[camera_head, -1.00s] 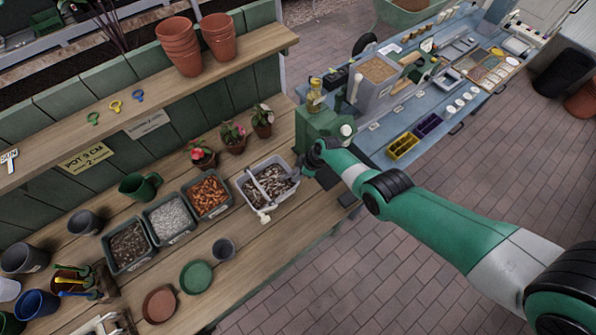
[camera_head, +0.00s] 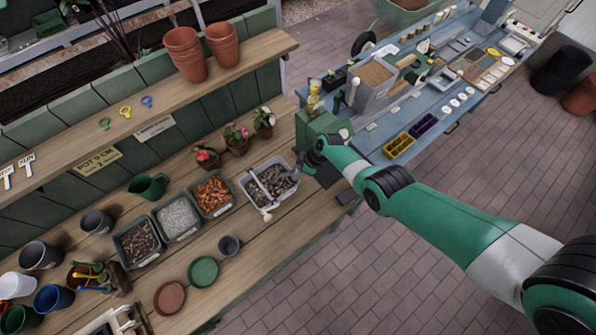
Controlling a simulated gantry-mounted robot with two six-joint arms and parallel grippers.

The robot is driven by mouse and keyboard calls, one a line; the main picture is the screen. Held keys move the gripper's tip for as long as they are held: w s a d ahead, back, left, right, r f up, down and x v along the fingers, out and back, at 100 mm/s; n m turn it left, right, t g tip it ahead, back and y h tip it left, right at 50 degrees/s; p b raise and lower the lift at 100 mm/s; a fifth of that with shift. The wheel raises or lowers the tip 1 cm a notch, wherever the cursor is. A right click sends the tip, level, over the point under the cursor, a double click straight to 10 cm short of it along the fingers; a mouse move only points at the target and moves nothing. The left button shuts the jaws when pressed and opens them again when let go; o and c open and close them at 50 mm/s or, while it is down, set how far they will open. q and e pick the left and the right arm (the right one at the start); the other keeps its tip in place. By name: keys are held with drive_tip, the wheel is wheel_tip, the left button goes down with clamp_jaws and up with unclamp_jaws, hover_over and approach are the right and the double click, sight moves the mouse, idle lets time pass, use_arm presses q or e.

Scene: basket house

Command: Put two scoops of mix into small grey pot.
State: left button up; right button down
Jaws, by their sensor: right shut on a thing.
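A light grey tub of dark mix (camera_head: 251,200) stands on the wooden bench. A grey bar lies across it, and a pale handle end (camera_head: 265,215) shows at its front rim; I cannot tell whether these are one scoop. The small grey pot (camera_head: 229,246) stands upright on the bench, in front and to the left of the tub. My right gripper (camera_head: 303,170) reaches the tub's right rim from the right and is shut there, seemingly on the tub's edge; its fingertips are small and partly hidden. My left gripper is not in view.
Green bins of dark bark (camera_head: 137,243), pale grit (camera_head: 178,216) and orange chips (camera_head: 212,193) stand left of the tub. Two saucers (camera_head: 203,271) lie near the front edge. Flowerpots (camera_head: 236,138) stand behind. Larger pots crowd the left; a blue table (camera_head: 390,125) is right.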

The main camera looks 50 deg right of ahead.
wheel_tip(320, 180, up, 6)
drive_tip(key=d+p, duration=0.1)
drive_tip(key=p, duration=0.3)
drive_tip(key=shift+w+d+r+t+p, duration=0.15)
drive_tip(key=shift+w+d+t+p, duration=0.1)
drive_tip(key=shift+t+p, duration=0.05)
